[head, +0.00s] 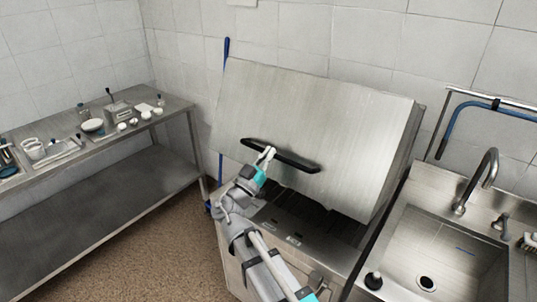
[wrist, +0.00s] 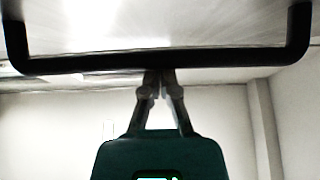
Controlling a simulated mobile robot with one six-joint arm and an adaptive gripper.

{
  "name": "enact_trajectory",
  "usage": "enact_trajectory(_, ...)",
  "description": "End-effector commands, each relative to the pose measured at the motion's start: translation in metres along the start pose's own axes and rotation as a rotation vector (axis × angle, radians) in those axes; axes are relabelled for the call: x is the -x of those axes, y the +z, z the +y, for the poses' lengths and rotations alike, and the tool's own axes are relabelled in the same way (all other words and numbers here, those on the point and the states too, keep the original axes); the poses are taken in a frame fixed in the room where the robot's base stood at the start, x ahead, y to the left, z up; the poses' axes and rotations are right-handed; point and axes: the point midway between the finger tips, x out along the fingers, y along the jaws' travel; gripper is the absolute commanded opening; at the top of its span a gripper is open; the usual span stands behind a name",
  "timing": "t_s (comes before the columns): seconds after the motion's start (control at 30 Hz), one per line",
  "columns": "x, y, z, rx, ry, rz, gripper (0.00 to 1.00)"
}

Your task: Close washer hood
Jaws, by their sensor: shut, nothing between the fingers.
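The washer hood (head: 310,125) is a large brushed-steel cover, tilted up and open above the washer body (head: 235,270). Its black bar handle (head: 295,160) runs across the lower front face. In the head view my gripper (head: 269,153) is at the left half of the handle. In the wrist view the handle (wrist: 100,62) spans the picture, and my gripper (wrist: 159,74) has its fingertips together at the middle of the bar, with nothing between them. The tips appear to touch the bar or lie just beside it; I cannot tell which.
A steel sink (head: 450,265) with a curved tap (head: 484,175) stands right of the washer. A steel table (head: 95,150) with small containers and a tray is at the left. A blue pole (head: 226,48) shows behind the hood. Floor (head: 150,245) is free between table and washer.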

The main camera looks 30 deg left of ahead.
Motion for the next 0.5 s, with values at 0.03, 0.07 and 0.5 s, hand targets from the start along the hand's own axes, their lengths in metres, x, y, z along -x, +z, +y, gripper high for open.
enact_trajectory(0.03,0.007,0.013,0.0,0.0,0.0,-0.001,0.0)
enact_trajectory(0.07,0.009,0.017,0.0,0.0,0.0,-0.001,0.0)
enact_trajectory(0.5,0.032,0.071,-0.001,-0.001,-0.001,-0.001,0.0)
